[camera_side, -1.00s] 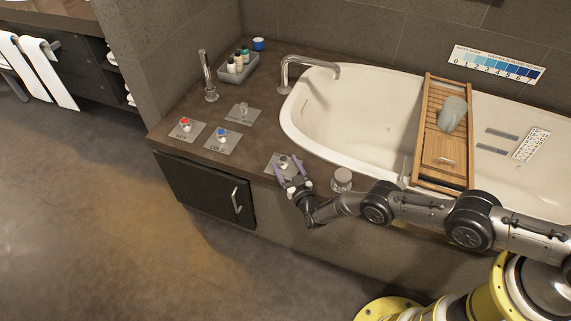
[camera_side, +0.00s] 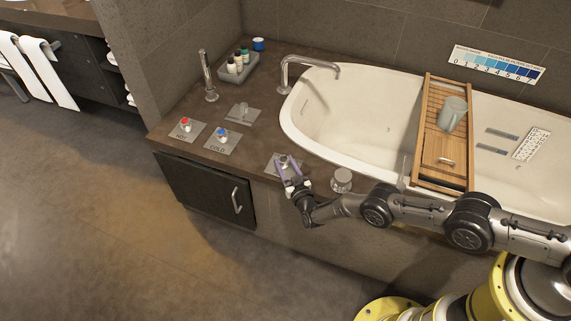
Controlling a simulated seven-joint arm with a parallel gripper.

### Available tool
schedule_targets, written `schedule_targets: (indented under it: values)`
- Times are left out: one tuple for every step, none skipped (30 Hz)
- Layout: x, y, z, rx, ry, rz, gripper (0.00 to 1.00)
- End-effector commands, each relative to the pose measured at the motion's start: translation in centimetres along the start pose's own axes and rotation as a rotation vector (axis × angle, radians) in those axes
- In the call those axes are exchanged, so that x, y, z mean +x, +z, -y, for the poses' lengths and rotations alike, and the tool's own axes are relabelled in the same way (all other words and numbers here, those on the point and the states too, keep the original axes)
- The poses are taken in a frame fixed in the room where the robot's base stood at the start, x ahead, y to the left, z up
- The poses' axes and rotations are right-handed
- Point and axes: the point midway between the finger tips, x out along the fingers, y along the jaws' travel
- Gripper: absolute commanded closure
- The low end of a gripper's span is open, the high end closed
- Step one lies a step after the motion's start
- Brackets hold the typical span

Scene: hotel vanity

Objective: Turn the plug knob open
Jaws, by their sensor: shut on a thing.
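The plug knob (camera_side: 283,159) is a small metal knob on a square grey plate (camera_side: 272,165) at the front edge of the dark counter, left of the tub's near end. The fingers hide part of the knob and the plate's label. The white bathtub (camera_side: 310,125) is set into the counter behind and to the right.
The red-topped hot knob (camera_side: 185,125) and blue-topped cold knob (camera_side: 222,134) stand to the left. A round metal-topped jar (camera_side: 342,180) is close right of my gripper. A wooden bath tray (camera_side: 430,150) with a glass (camera_side: 452,113) spans the tub.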

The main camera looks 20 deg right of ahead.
Motion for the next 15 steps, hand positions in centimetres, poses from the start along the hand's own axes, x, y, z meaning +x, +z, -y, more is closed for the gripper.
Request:
schedule_targets:
  values:
    - [0.06, -0.08, 0.12, 0.000, 0.018, -0.004, 1.00]
    - [0.07, -0.09, 0.14, 0.000, 0.030, -0.005, 1.00]
    - [0.08, -0.10, 0.14, -0.001, 0.047, -0.005, 1.00]
    - [0.08, -0.09, 0.14, 0.000, 0.060, -0.005, 1.00]
    - [0.10, -0.15, 0.19, 0.000, 0.070, -0.005, 1.00]
    - [0.08, -0.14, 0.21, 0.001, 0.082, -0.004, 1.00]
    - [0.08, -0.14, 0.20, 0.001, 0.091, -0.003, 1.00]
    - [0.06, -0.11, 0.20, 0.001, 0.097, -0.002, 1.00]
    - [0.05, -0.07, 0.17, 0.002, 0.103, 0.000, 1.00]
    - [0.05, -0.06, 0.15, 0.002, 0.106, 0.001, 1.00]
    - [0.05, -0.07, 0.14, 0.002, 0.108, 0.001, 1.00]
    - [0.05, -0.07, 0.13, 0.002, 0.109, 0.001, 1.00]
    - [0.06, -0.07, 0.13, 0.002, 0.109, 0.001, 1.00]
    - [0.06, -0.07, 0.12, 0.002, 0.109, 0.001, 1.00]
    - [0.05, -0.07, 0.12, 0.002, 0.109, 0.001, 1.00]
